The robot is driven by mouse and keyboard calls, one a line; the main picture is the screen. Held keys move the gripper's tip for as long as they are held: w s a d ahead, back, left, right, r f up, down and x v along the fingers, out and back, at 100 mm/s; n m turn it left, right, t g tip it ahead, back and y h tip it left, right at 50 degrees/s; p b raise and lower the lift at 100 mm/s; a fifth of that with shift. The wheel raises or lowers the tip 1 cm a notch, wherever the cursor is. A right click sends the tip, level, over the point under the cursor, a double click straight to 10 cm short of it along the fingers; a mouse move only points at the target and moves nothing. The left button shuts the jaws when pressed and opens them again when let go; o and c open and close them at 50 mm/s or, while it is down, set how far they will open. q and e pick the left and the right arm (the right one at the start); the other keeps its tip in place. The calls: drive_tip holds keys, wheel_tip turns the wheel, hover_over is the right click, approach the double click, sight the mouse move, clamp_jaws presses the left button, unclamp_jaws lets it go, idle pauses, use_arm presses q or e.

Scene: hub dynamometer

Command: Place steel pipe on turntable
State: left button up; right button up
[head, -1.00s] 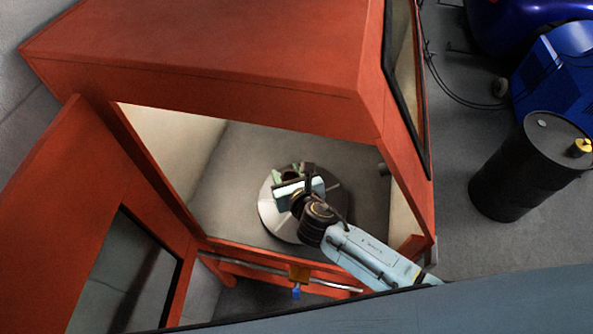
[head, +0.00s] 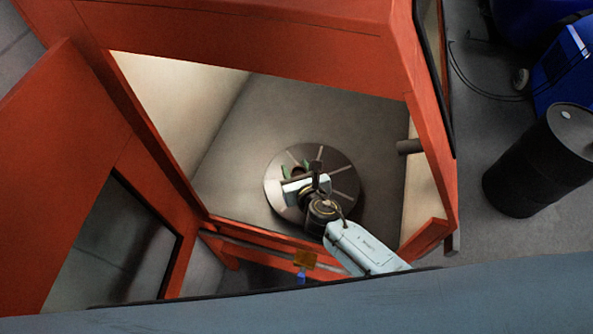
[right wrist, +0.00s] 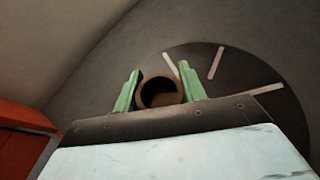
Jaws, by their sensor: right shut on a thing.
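The round turntable (head: 346,182) lies on the floor inside the orange enclosure, a dark disc with pale radial slots. It also shows in the right wrist view (right wrist: 262,112). My right gripper (head: 298,170) is over the turntable. In the right wrist view its green fingers are shut on the steel pipe (right wrist: 160,93), a brownish ring seen end-on with its dark bore facing the camera. The fingers and wrist mostly hide the pipe in the head view. I cannot tell whether its lower end touches the turntable. My left gripper is not in view.
The orange enclosure (head: 240,28) surrounds the turntable, with its door (head: 75,165) open at left. A low orange front rail (head: 265,246) lies beneath my right arm. A black drum (head: 540,165) and blue equipment (head: 565,65) stand outside at right.

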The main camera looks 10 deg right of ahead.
drive_tip(key=shift+r, duration=0.1)
drive_tip(key=o, duration=1.2)
drive_tip(key=shift+f, duration=0.2)
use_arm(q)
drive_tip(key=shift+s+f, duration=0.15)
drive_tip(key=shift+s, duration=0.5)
use_arm(e)
drive_tip(key=shift+r, duration=0.2)
drive_tip(key=shift+s+d+r, duration=0.1)
drive_tip(key=shift+s+r, duration=0.05)
drive_tip(key=shift+s, duration=0.2)
use_arm(q)
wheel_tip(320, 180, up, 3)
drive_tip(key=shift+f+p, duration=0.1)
drive_tip(key=shift+p, duration=1.15)
use_arm(e)
drive_tip(key=v, duration=1.1)
drive_tip(key=shift+s+r, duration=0.1)
drive_tip(key=shift+s, duration=0.05)
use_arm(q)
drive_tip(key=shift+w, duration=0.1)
